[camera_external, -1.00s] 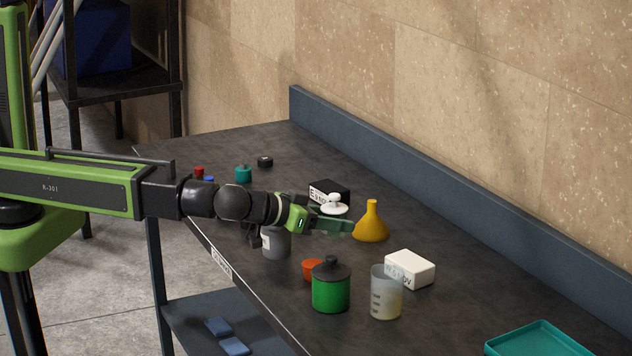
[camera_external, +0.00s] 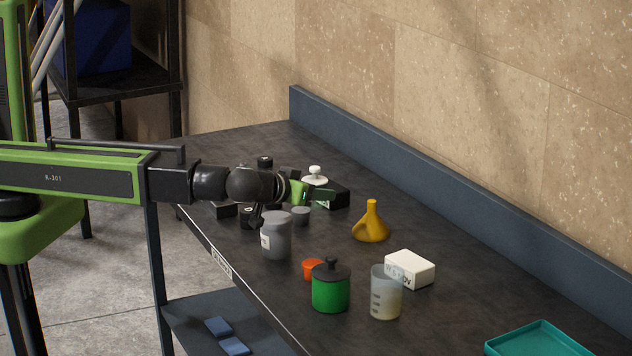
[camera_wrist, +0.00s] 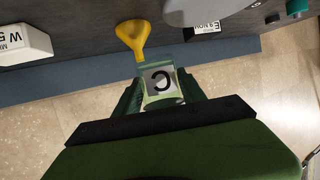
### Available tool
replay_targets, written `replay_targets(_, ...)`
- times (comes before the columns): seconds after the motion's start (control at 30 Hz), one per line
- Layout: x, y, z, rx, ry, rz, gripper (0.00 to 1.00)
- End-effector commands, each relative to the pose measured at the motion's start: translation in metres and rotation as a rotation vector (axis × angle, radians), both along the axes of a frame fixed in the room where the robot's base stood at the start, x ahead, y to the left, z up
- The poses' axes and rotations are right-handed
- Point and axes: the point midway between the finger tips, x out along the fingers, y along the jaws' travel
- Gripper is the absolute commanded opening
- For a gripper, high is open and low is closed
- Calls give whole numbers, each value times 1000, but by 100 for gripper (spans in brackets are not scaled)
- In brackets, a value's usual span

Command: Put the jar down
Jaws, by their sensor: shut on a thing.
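My gripper (camera_external: 318,192) is shut on a clear jar, held near the black box at the middle of the bench. The jar (camera_wrist: 160,84) shows between the fingers in the wrist view, with a label bearing a "C" that appears upside down. In the external view a white knobbed lid (camera_external: 315,175) stands up above the fingers, and the fingers hide most of the jar. I cannot tell whether its base touches the bench (camera_external: 440,320).
The black box (camera_external: 338,197) is close to my gripper. A grey jar (camera_external: 276,238) and small grey cup (camera_external: 300,215) stand nearer. The yellow funnel (camera_external: 371,224), white box (camera_external: 410,268), green pot (camera_external: 331,290), orange cup (camera_external: 312,268) and beaker (camera_external: 386,293) are to the right.

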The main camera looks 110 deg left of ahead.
Motion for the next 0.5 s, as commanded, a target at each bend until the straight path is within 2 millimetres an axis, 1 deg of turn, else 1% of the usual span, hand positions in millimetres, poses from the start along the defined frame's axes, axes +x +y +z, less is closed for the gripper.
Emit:
replay_targets(0.03, -16, 26, 0, 0, 1, 93, 0)
replay_targets(0.07, -28, 40, 1, 0, 1, 152, 0)
replay_targets(0.1, -45, 59, 1, -1, 2, 233, 0)
replay_targets(0.17, -72, 85, 1, -1, 0, 359, 0)
replay_targets(0.2, -91, 100, 1, 0, 1, 443, 0)
replay_targets(0.27, -119, 120, 2, 3, 0, 564, 0)
replay_targets(0.3, -137, 131, 3, 5, 0, 640, 0)
replay_targets(0.33, -149, 138, 3, 6, 0, 692, 0)
replay_targets(0.4, -174, 150, 4, 10, 0, 799, 0)
replay_targets(0.5, -199, 160, 5, 14, 1, 908, 0)
